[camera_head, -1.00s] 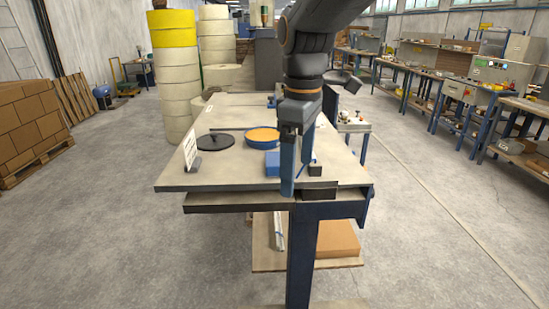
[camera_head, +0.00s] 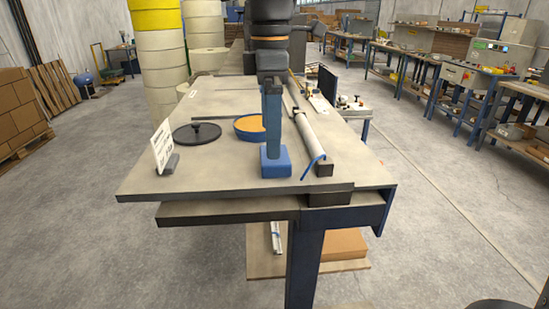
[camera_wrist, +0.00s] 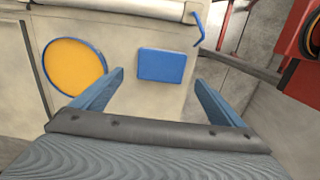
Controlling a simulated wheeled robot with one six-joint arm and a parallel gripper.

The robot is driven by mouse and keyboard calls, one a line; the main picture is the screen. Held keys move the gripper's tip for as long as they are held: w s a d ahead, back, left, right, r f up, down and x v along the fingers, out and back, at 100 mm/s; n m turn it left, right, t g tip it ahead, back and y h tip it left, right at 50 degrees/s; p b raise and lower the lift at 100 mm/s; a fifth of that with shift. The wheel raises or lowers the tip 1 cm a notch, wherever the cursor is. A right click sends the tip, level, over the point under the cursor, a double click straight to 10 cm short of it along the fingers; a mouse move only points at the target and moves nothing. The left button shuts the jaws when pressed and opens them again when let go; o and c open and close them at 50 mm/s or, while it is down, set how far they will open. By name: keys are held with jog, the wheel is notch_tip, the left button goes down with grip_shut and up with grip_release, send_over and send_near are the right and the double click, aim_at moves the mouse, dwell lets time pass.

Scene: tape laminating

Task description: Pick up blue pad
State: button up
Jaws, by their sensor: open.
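The blue pad (camera_head: 275,163) lies flat on the worktable near its front edge. In the wrist view the pad (camera_wrist: 162,65) is a small blue rectangle on the pale top, ahead of the fingertips and between their lines. My gripper (camera_head: 272,143) hangs over the pad in the head view, with its fingers lined up one behind the other and hiding part of it. In the wrist view my gripper (camera_wrist: 160,80) has its two blue fingers wide apart with nothing between them. I cannot tell the exact height above the pad.
A round blue dish with an orange inside (camera_head: 250,127) sits left of and behind the pad. A black disc with a knob (camera_head: 197,133) and a white sign (camera_head: 162,147) stand further left. A long pale roller (camera_head: 312,140) with a blue hooked piece lies close on the right.

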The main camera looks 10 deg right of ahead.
jog(key=shift+f+p, duration=0.9)
jog(key=shift+f, duration=1.65)
jog(key=shift+c, duration=0.2)
jog(key=c, duration=1.1)
